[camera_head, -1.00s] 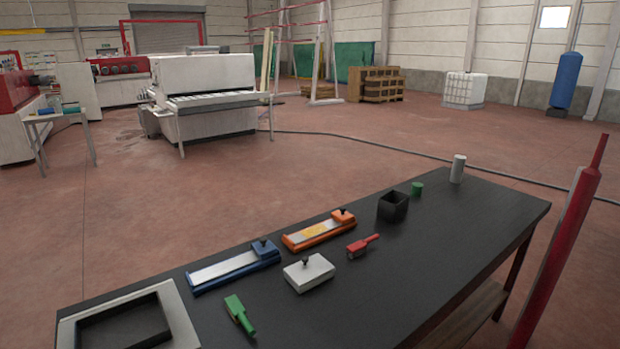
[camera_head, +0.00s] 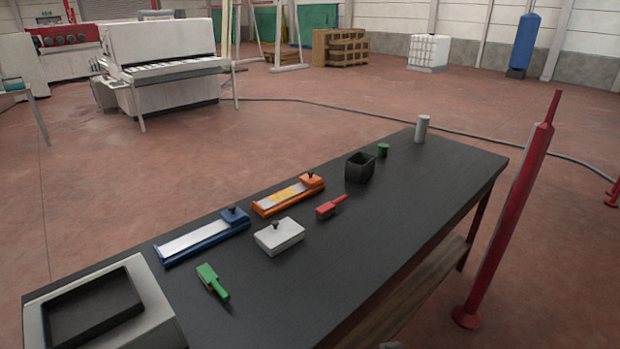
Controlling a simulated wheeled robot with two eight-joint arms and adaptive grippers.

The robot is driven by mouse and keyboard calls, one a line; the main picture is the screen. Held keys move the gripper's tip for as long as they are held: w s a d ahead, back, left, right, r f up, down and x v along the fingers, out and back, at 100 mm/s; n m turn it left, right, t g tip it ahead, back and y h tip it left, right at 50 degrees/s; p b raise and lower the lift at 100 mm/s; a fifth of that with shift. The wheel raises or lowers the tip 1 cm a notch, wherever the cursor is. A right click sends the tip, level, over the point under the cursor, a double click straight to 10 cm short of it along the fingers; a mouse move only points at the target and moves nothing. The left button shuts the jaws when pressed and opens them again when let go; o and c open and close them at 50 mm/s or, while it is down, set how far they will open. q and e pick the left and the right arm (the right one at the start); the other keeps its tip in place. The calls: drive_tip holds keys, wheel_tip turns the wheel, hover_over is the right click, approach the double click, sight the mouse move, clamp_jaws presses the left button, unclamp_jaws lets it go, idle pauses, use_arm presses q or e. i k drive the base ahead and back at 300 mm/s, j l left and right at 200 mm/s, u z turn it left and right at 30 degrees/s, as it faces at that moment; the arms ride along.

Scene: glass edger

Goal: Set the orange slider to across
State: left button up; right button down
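The orange slider (camera_head: 264,208) lies on the dark table, a long tray with a pale strip and a yellow patch along its middle. Its orange block with a dark knob (camera_head: 311,179) sits at the far right end of the track. A similar blue slider (camera_head: 172,258) lies to its left, with its blue knobbed block (camera_head: 235,216) at its right end.
On the black table (camera_head: 330,275) are a white knobbed box (camera_head: 279,238), a red brush-like tool (camera_head: 328,209), a green one (camera_head: 211,281), a black open bin (camera_head: 360,168), a green cup (camera_head: 383,150), a white cylinder (camera_head: 422,129) and a grey-framed tray (camera_head: 155,310). A red post (camera_head: 510,210) stands at right.

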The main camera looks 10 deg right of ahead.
sight(311, 180)
drive_tip(key=i+l+u, duration=0.3)
drive_tip(key=i+l, duration=0.15)
drive_tip(key=l, duration=0.15)
drive_tip(key=i+l+u, duration=0.2)
drive_tip(key=l, duration=0.15)
drive_tip(key=i+l+u, duration=0.15)
drive_tip(key=l, duration=0.2)
drive_tip(key=i+l+u, duration=0.15)
drive_tip(key=l, duration=0.25)
